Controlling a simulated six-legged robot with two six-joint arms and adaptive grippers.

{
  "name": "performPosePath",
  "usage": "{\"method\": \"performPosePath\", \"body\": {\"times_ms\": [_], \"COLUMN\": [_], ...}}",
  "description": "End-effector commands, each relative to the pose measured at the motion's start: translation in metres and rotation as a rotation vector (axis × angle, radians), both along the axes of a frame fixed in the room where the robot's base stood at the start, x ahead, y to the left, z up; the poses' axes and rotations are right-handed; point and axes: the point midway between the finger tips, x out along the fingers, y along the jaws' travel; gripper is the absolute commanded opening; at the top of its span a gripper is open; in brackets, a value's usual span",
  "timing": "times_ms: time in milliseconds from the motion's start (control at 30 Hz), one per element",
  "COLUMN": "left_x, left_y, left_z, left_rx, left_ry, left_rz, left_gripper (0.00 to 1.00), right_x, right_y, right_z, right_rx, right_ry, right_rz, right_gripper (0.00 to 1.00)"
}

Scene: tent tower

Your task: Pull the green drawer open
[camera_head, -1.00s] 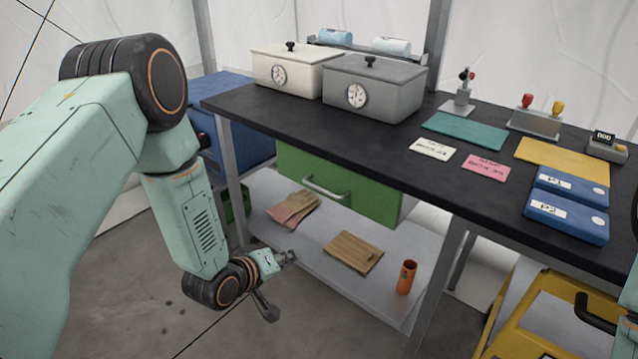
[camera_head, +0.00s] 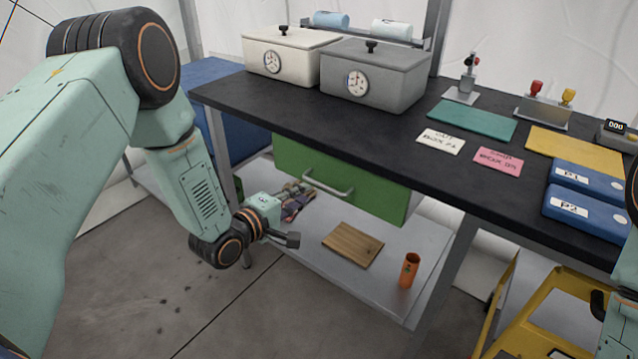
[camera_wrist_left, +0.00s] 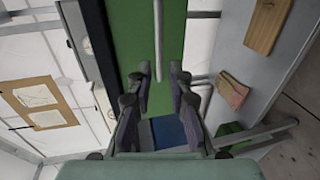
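The green drawer (camera_head: 375,193) hangs under the front edge of the black table, with a pale bar handle (camera_head: 328,184) across its front. In the left wrist view, the green front (camera_wrist_left: 134,35) fills the upper middle and the handle (camera_wrist_left: 157,45) runs upright in the picture. My left gripper (camera_head: 296,214) is open and empty, just left of the handle in the head view. In the wrist view, its two fingertips (camera_wrist_left: 161,72) are spread with the handle's end between them; contact cannot be told. Only part of my right arm shows at the right edge.
The table (camera_head: 300,131) carries a white box, a grey box (camera_head: 375,85), mats, cards and blue cases. On the lower shelf (camera_head: 320,267) are a wooden board (camera_head: 352,245) and an orange cup (camera_head: 409,270). A yellow frame (camera_head: 530,325) stands at the lower right.

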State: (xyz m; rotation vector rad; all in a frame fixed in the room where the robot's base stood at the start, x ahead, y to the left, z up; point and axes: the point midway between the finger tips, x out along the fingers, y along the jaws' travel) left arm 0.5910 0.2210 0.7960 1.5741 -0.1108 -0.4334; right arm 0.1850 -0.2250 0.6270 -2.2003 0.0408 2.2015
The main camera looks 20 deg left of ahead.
Motion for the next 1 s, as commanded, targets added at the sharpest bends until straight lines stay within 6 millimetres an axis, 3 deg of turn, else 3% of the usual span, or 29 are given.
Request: {"method": "performPosePath", "body": {"times_ms": [500,900,1000], "left_x": [0.066,0.074,0.074], "left_y": [-0.023,-0.024,-0.024], "left_z": [-0.016,-0.016,-0.016], "left_rx": [0.002,0.002,0.002], "left_ry": [-0.001,0.0,0.0], "left_rz": [-0.004,-0.002,-0.002], "left_gripper": [0.19,0.19,0.11], "right_x": [0.0,0.0,0.0], "right_y": [0.0,0.0,0.0], "right_z": [-0.018,-0.019,-0.019], "right_rx": [0.0,0.0,0.0], "right_ry": [0.0,0.0,0.0], "right_rz": [0.0,0.0,0.0], "right_gripper": [0.0,0.0,0.0]}}
